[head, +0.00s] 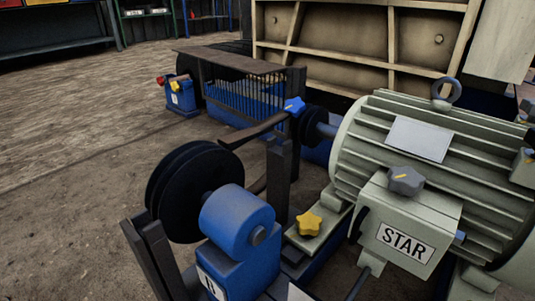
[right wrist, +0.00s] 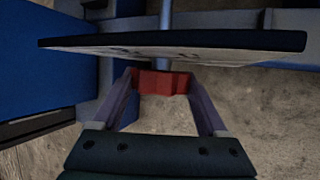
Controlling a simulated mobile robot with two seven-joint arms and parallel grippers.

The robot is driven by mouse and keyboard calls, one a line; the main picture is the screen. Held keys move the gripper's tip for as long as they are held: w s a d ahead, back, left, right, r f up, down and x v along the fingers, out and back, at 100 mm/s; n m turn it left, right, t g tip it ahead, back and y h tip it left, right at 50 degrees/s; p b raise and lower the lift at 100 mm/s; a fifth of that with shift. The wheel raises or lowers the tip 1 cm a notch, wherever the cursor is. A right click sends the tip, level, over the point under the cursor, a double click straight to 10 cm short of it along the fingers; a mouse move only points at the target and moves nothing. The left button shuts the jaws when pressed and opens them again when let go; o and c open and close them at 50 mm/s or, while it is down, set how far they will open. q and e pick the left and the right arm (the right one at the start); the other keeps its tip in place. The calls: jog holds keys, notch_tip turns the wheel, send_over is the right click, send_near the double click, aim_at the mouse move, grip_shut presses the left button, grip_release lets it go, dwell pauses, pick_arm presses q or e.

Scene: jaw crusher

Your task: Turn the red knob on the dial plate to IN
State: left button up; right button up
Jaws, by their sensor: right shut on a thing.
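In the right wrist view the red knob (right wrist: 161,82) sits between the two fingertips of my right gripper (right wrist: 160,80), which is shut on it. The dial plate (right wrist: 170,41) shows nearly edge-on just above the knob in the picture. Its rim is dark and its pale face carries markings too foreshortened to read, so I cannot tell which way the knob points. My left gripper is in neither view, and the head view does not show my right gripper.
In the head view a grey motor marked STAR (head: 404,242) stands at right, with a grey star knob (head: 405,180). A yellow star knob (head: 308,224), black pulley (head: 184,188) and blue housing (head: 235,225) are near. A blue box (head: 182,98) stands farther back. Left floor is open.

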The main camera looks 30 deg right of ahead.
jog(key=shift+w+a+r+g+h+p, duration=0.1)
jog(key=shift+w+r+g+h+p, duration=0.15)
jog(key=shift+g, duration=0.65)
jog(key=shift+f+n+g+h+b, duration=0.3)
jog(key=shift+n+g+h, duration=0.15)
jog(key=shift+g, duration=0.35)
jog(key=g+h+b, duration=0.1)
jog(key=g+b, duration=0.1)
jog(key=b, duration=0.1)
jog(key=shift+f+n, duration=0.15)
jog(key=shift+n, duration=0.1)
jog(key=shift+g+b, duration=0.7)
jog(key=shift+b, duration=0.15)
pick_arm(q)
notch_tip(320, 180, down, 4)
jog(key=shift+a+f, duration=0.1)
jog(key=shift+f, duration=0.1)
pick_arm(e)
jog(key=shift+s+h, duration=0.1)
jog(key=shift+h, duration=0.2)
jog(key=shift+r+g, duration=0.2)
jog(key=shift+g, duration=0.1)
